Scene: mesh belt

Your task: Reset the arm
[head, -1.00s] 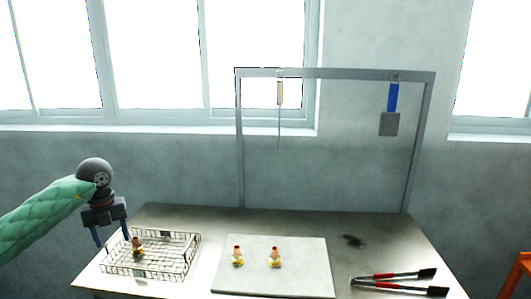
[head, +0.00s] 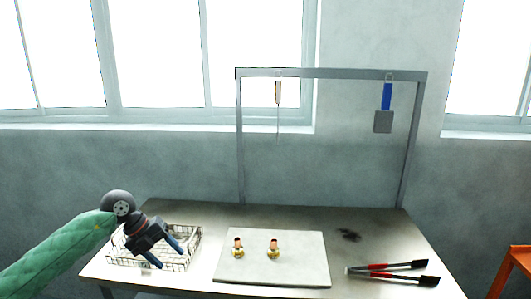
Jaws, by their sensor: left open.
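My left gripper (head: 178,255) is open, with its two blue fingers apart and angled down to the right. It is over the wire basket (head: 190,238) at the left of the table, and nothing shows between the fingers. The arm in its green sleeve comes in from the lower left. The gripper and wrist cover part of the basket, so the small figure seen there earlier is hidden. My right gripper is not in view.
Two small yellow and brown figures (head: 273,248) stand on a pale board (head: 310,270) mid-table. Red and black tongs (head: 390,272) lie at the right. A metal frame (head: 330,74) at the back holds a hanging blue-handled tool (head: 384,121) and a thin tool (head: 278,92).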

